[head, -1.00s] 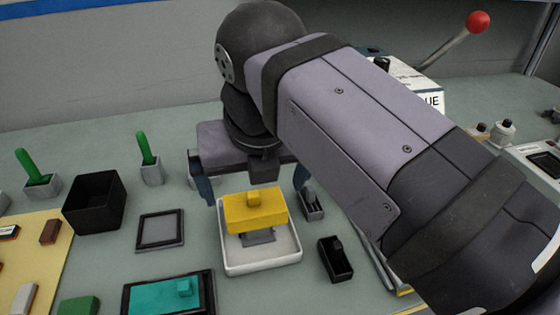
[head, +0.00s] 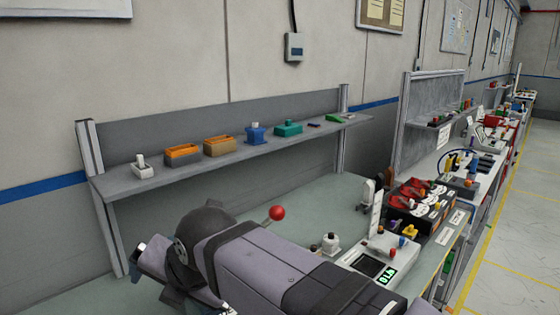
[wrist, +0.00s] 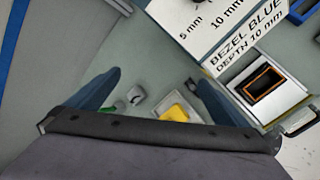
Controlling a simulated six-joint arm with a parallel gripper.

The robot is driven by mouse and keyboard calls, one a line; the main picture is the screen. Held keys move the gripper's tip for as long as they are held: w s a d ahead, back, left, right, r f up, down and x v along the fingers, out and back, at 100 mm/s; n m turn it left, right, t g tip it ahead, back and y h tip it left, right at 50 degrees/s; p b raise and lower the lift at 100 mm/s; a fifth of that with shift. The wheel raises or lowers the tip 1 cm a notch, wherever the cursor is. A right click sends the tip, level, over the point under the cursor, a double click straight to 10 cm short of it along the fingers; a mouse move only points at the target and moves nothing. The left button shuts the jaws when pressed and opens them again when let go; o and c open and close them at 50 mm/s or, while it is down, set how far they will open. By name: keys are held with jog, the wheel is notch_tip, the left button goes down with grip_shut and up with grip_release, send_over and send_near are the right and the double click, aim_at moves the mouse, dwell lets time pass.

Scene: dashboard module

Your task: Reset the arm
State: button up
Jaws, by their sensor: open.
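My gripper (wrist: 155,76) is open in the wrist view, its two blue fingers spread wide with nothing between them. Beyond the fingers, lower down, a yellow block (wrist: 181,112) shows in part on the bench, with the rest hidden behind my gripper. In the head view my arm lies across the bottom, left of the middle. The gripper's fingertips cannot be made out there.
A red-knobbed lever (head: 276,213) stands just behind my arm. A shelf (head: 205,160) with several small parts runs along the wall. A device with a display (head: 372,268) is to the right. A box labelled BEZEL BLUE (wrist: 252,48) is near the right finger.

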jog(key=w+d+r+m+t+p, duration=0.1)
jog(key=w+d+r+m+p, duration=0.35)
jog(key=d+m+p, duration=0.3)
jog(key=s+d+f+m+g+h+p, duration=0.1)
jog(key=d+f+m+h+p, duration=0.3)
jog(key=d+m, duration=0.6)
jog(key=s+d+f+m+g+h+p, duration=0.1)
jog(key=s+d+f+m+g+p, duration=0.15)
jog(key=s+d+f+m, duration=0.4)
jog(key=s+d+f+m+g+p, duration=0.1)
jog(key=s+d+f+m+g, duration=0.2)
jog(key=s+d+m, duration=0.65)
jog(key=f+b, duration=0.4)
jog(key=f, duration=0.1)
jog(key=shift+w+f+b, duration=0.25)
jog(key=shift+w+b, duration=0.05)
jog(key=shift+b, duration=0.1)
